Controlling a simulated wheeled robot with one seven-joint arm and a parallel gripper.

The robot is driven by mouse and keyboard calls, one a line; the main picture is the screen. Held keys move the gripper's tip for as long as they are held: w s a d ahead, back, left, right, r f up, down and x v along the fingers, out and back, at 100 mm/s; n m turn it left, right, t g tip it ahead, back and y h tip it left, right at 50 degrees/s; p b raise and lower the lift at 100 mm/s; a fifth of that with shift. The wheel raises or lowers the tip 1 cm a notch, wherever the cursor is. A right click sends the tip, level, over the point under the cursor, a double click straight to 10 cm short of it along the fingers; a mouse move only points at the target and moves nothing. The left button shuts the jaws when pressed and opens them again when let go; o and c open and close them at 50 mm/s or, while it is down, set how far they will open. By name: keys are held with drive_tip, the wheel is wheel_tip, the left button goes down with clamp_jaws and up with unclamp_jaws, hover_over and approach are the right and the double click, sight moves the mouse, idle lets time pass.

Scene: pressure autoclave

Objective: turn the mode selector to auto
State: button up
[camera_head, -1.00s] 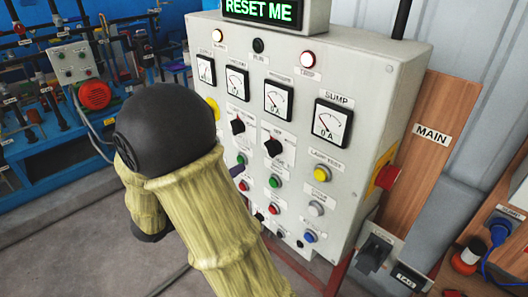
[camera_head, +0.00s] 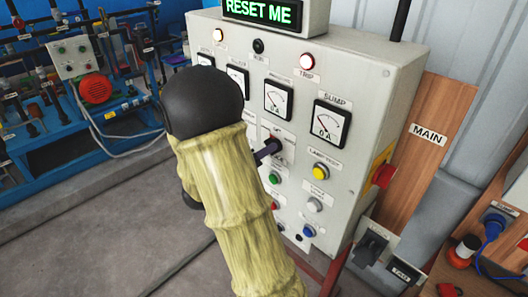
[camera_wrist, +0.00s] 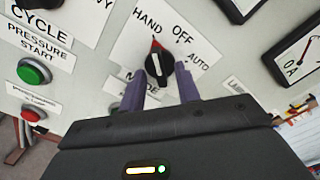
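The mode selector (camera_wrist: 157,68) is a black knob with a red pointer tip, on a white plate marked HAND, OFF and AUTO in the wrist view. Its red tip points up towards HAND; AUTO is on the right. My gripper (camera_wrist: 163,76) is open, with one purple finger on each side of the knob's near end and visible gaps between. I cannot tell how deep the fingertips reach. In the head view my gripper (camera_head: 268,149) is at the selector, which is mostly hidden behind the fingers.
The grey control panel (camera_head: 362,95) carries meters, lamps and a RESET ME display (camera_head: 262,12). A yellow lamp test button (camera_head: 320,171) and a green button (camera_head: 273,178) are near my gripper. A red knob (camera_head: 384,176) sticks out on the panel's right side.

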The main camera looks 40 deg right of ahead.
clamp_jaws()
drive_tip(key=shift+m+b, duration=0.4)
drive_tip(key=m+b, duration=1.9)
drive_tip(key=b, duration=0.4)
drive_tip(key=shift+f, duration=0.1)
drive_tip(key=shift+o, duration=0.2)
unclamp_jaws()
